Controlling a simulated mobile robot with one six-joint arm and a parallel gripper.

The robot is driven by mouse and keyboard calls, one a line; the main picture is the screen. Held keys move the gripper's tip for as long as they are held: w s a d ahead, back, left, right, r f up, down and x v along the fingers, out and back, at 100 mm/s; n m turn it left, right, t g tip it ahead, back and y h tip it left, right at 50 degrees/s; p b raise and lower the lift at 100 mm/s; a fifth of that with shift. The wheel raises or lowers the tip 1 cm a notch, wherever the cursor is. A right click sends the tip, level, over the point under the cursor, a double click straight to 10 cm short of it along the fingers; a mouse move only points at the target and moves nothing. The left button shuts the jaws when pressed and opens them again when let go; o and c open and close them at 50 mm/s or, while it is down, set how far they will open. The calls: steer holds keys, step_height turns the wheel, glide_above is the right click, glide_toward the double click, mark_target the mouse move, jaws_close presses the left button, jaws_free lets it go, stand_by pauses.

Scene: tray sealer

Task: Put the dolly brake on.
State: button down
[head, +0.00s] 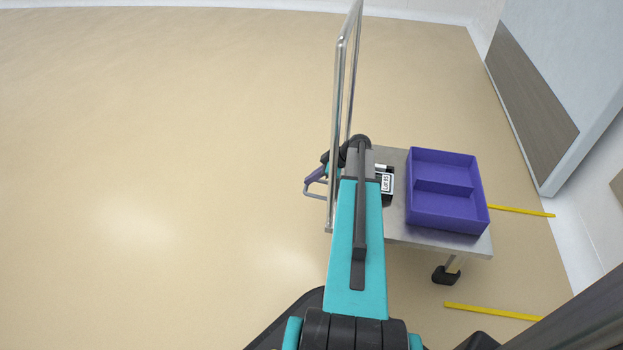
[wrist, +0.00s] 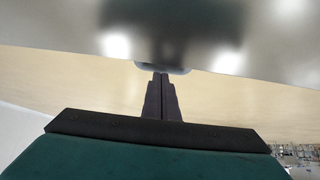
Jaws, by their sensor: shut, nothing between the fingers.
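The dolly has a flat metal deck (head: 398,222) and a tall metal push handle (head: 341,85) at its left end. A grey bar (head: 316,195), which looks like the brake pedal, sticks out at the left, beyond the handle. My gripper (head: 309,180) is beside the handle, partly hidden by my teal arm, with its fingertips at this bar. In the wrist view my gripper (wrist: 160,75) is shut and empty, its dark fingers together. Their tips meet or overlap a rounded grey edge (wrist: 176,70); I cannot tell if they touch. The brake's position is unclear.
A purple divided tray (head: 447,222) sits on the deck, beside a small labelled black item (head: 387,182). A black caster (head: 446,275) shows below. Yellow lines (head: 492,312) mark the floor near the right wall. Open floor lies to the left.

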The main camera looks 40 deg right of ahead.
steer(key=shift+f, duration=0.1)
steer(key=shift+w+a+f, duration=0.15)
steer(key=shift+w+f, duration=0.1)
steer(key=shift+f, duration=0.35)
steer(key=shift+w+a+f, duration=0.15)
steer(key=shift+w+f, duration=0.1)
steer(key=shift+f, duration=0.35)
steer(key=shift+r, duration=0.15)
steer(key=p+v, duration=0.4)
steer(key=v, duration=0.9)
steer(key=shift+s+d+r, duration=0.15)
steer(key=shift+s+d, duration=0.05)
